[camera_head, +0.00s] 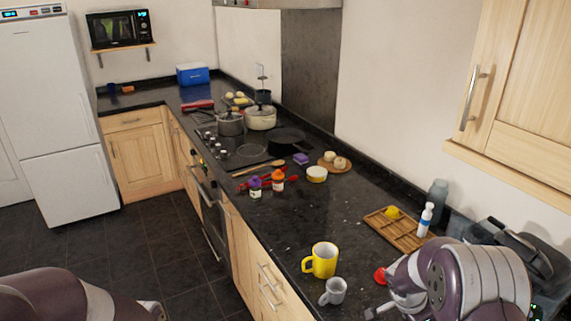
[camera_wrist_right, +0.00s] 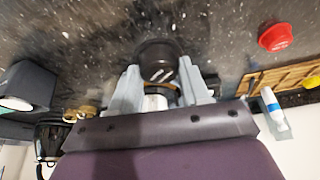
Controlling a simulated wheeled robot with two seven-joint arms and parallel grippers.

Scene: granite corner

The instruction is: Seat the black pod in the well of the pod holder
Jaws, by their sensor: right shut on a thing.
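My right gripper (camera_wrist_right: 162,84) shows in the right wrist view with its two grey fingers shut on a round, dark pod (camera_wrist_right: 157,57), taken as the black pod. The pod's dark face points away from the wrist, over the speckled black counter. In the head view my right gripper (camera_head: 388,307) is low over the counter, partly hidden by its own arm, and the pod cannot be made out there. I cannot pick out the pod holder or its well with certainty. My left arm shows at the bottom left, its gripper outside the frame.
A red pod (camera_wrist_right: 277,37) lies near the right gripper. A yellow mug (camera_head: 321,261) and a grey mug (camera_head: 333,291) stand to its left. Behind are a wooden slatted tray (camera_head: 394,232), a white bottle (camera_head: 425,220) and a dark machine (camera_head: 513,240).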

